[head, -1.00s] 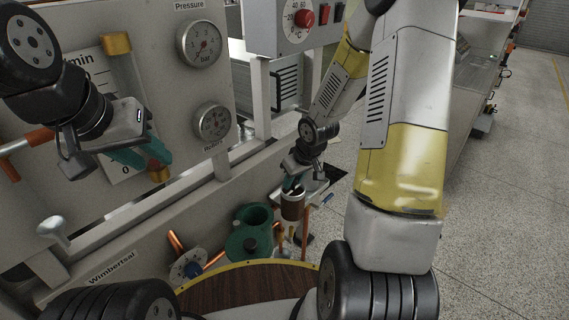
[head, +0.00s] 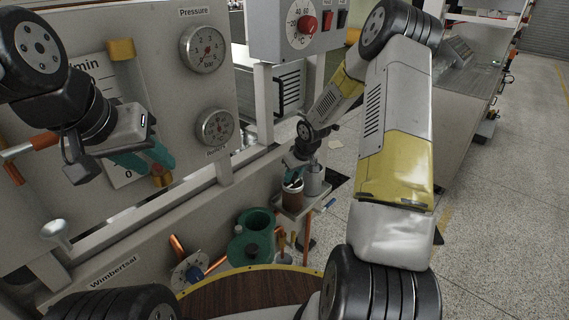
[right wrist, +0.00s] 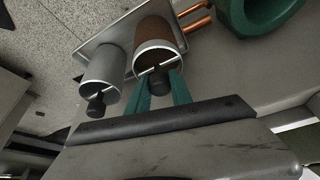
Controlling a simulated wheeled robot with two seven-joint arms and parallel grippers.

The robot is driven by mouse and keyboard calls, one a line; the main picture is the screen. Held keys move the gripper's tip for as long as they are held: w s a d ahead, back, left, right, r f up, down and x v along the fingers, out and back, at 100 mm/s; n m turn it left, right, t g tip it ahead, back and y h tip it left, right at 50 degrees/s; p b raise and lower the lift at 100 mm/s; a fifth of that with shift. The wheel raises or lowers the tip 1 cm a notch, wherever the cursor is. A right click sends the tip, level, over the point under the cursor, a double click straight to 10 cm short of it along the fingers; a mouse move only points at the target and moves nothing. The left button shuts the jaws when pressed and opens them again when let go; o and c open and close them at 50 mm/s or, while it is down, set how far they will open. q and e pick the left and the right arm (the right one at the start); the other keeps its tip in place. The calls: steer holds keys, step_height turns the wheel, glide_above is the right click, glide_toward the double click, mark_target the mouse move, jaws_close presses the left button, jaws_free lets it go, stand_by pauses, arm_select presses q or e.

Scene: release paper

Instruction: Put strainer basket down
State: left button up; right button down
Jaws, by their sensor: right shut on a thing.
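A brown cylinder with a pale rim, which looks to be the strainer basket (head: 292,197), is upright at a small metal tray (head: 303,211). In the right wrist view, the basket (right wrist: 155,36) has a black knob at the rim's centre. My right gripper (right wrist: 160,84) is shut on that knob with teal fingers; in the head view it is above the basket (head: 293,181). I cannot tell whether the basket's bottom touches the tray (right wrist: 88,46).
A grey cylinder with a black knob (right wrist: 101,66) stands close beside the basket on the tray. A green round housing (head: 252,238) and copper pipes lie left of the tray. The grey panel with gauges (head: 203,50) rises behind. Open floor lies to the right.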

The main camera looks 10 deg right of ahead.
steer(key=c, duration=1.1)
jaws_free()
steer(key=shift+f, duration=0.1)
steer(key=shift+c, duration=0.2)
steer(key=s+d+r+h, duration=0.1)
steer(key=s+r, duration=0.4)
steer(key=r, duration=0.5)
steer(key=s+r, duration=0.5)
steer(key=r, duration=0.5)
steer(key=s+a+r+m, duration=0.1)
steer(key=s+r, duration=0.3)
steer(key=s, duration=0.3)
steer(key=s+a+r+m+t+y, duration=0.1)
steer(key=s+a+r, duration=0.1)
steer(key=s+r, duration=0.2)
steer(key=s+a+r+m+t, duration=0.1)
steer(key=s+r, duration=0.3)
steer(key=s, duration=0.7)
steer(key=shift+a+r+m, duration=0.25)
steer(key=shift+m, duration=0.25)
steer(key=shift+s, duration=0.1)
